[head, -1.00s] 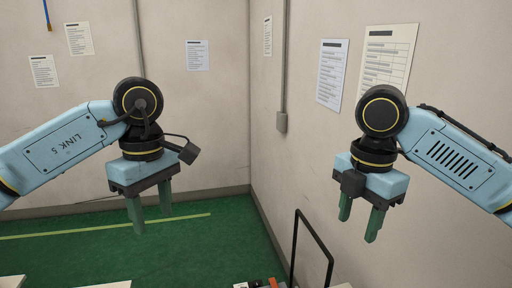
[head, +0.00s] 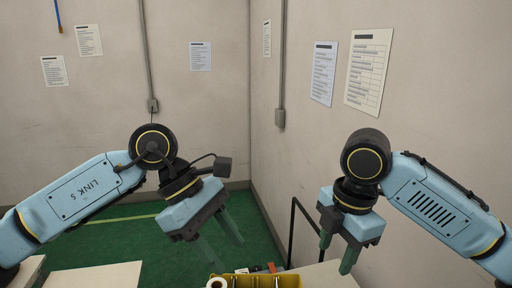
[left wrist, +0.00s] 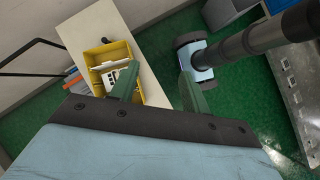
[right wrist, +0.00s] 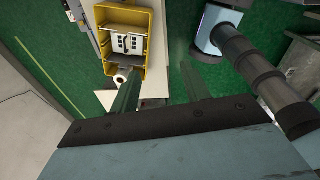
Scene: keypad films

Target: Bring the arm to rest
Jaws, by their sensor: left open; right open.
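My left gripper (head: 218,240) hangs at the left of the middle in the head view, tilted, with its two green fingers apart and nothing between them. The fingers also show apart in the left wrist view (left wrist: 158,88). My right gripper (head: 338,252) is right of the middle in the head view, fingers pointing down, apart and empty. They show apart in the right wrist view (right wrist: 158,85). Both grippers are in the air, clear of the yellow tray (head: 238,283) at the bottom edge of the head view.
The yellow tray (right wrist: 147,45) holds a white keypad-like panel (right wrist: 130,42) and stands on a pale table (left wrist: 82,20). A white roll (right wrist: 121,76) lies by it. A black frame (head: 292,215) stands near the right wall. Pale surfaces (head: 95,280) show at lower left; green floor lies behind.

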